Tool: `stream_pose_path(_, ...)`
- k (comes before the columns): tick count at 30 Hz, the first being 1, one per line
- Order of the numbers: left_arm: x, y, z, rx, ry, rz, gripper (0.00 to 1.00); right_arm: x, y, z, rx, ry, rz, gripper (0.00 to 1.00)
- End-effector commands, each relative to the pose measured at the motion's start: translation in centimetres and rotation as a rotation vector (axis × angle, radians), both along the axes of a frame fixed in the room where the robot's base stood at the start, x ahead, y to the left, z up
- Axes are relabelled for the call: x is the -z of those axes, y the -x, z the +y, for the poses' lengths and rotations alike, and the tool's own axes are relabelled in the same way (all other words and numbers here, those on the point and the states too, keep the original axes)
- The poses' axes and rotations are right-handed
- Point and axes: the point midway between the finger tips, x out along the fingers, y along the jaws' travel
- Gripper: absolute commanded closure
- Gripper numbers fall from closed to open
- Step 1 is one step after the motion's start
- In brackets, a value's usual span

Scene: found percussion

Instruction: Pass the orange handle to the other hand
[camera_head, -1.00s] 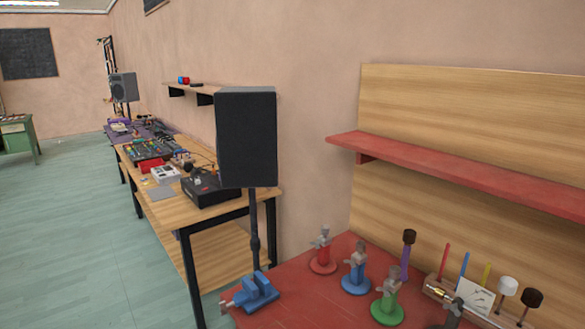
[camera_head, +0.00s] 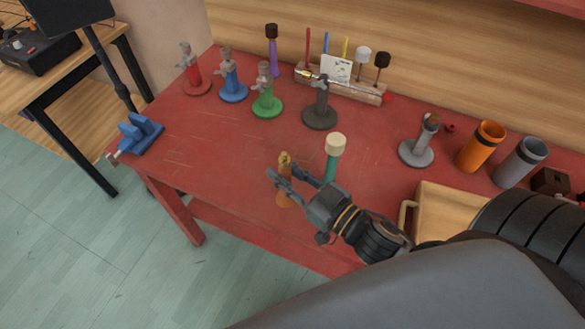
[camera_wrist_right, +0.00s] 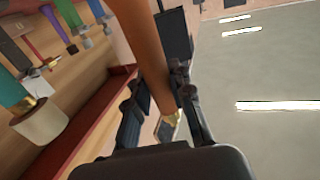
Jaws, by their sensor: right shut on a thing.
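The orange handle (camera_head: 285,196) is upright above the front edge of the red workbench, with a gold tip at its top. My right gripper (camera_head: 293,181) is shut around it, fingers on either side. In the right wrist view the orange handle (camera_wrist_right: 158,50) runs between the two fingers (camera_wrist_right: 160,95), its gold end near them. The gripper hides part of the handle in the head view. My left gripper is in no view.
A teal handle with a cream head (camera_head: 334,150) stands just beyond my right gripper. Colored stands (camera_head: 264,95), a tool rack (camera_head: 345,90), a grey stand (camera_head: 416,153) and an orange cup (camera_head: 482,146) line the back. A blue vise (camera_head: 138,135) sits left. The red bench's (camera_head: 190,140) left-middle is clear.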

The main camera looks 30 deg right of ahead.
Motion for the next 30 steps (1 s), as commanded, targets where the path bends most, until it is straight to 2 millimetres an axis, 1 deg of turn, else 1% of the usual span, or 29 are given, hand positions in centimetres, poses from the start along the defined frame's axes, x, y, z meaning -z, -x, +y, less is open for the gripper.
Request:
stream_pose_path(15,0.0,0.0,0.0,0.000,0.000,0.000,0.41,3.1,-3.0,2.6,-0.454,0.002,-0.002,1.00)
stream_pose_path(21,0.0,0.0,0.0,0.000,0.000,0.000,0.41,3.9,-3.6,3.4,-0.573,-0.003,-0.002,1.00)
stream_pose_path(26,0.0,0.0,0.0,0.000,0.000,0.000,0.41,4.3,-3.9,3.8,-0.628,-0.005,-0.002,1.00)
stream_pose_path(27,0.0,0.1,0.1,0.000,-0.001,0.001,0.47,4.4,-3.9,3.8,-0.635,-0.004,0.000,1.00)
stream_pose_path(28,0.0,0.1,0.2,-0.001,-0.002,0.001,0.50,4.5,-3.9,3.8,-0.639,-0.005,0.002,1.00)
stream_pose_path(30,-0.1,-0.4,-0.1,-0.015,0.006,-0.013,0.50,4.5,-3.9,3.9,-0.647,-0.006,0.001,1.00)
